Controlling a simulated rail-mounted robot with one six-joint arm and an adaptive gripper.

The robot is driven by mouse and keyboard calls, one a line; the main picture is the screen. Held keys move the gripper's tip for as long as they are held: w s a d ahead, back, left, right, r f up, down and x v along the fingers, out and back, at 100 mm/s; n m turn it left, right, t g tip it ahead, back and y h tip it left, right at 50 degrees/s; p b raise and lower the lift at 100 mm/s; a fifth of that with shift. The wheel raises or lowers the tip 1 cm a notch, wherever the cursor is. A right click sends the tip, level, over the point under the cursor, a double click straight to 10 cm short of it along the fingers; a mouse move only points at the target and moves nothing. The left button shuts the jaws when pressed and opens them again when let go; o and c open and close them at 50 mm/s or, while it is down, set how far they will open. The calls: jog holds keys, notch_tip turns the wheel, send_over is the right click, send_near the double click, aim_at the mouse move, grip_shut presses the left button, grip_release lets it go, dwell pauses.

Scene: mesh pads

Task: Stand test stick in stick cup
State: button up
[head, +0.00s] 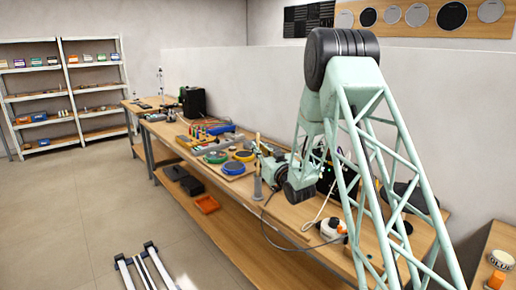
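My mint-green arm reaches down over the long wooden bench in the head view. My gripper (264,153) is at the far end of the wrist, small and partly hidden by my own links, so its fingers do not show clearly. A thin pale stick (257,140) stands out upright beside the gripper; it may be the test stick. Whether the gripper holds it cannot be told. A slim grey upright cylinder (257,186) stands near the bench's front edge, just in front of the gripper; it may be the stick cup. Its opening is too small to make out.
Tools and a black box (193,102) stand farther back. An orange tray (207,204) is on the lower shelf.

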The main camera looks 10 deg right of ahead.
jog(key=o, duration=0.4)
jog(key=shift+c, duration=0.2)
jog(key=shift+s, duration=0.15)
jog(key=v, duration=1.1)
jog(key=shift+s, duration=0.35)
jog(key=shift+d, duration=0.1)
dwell(0.4)
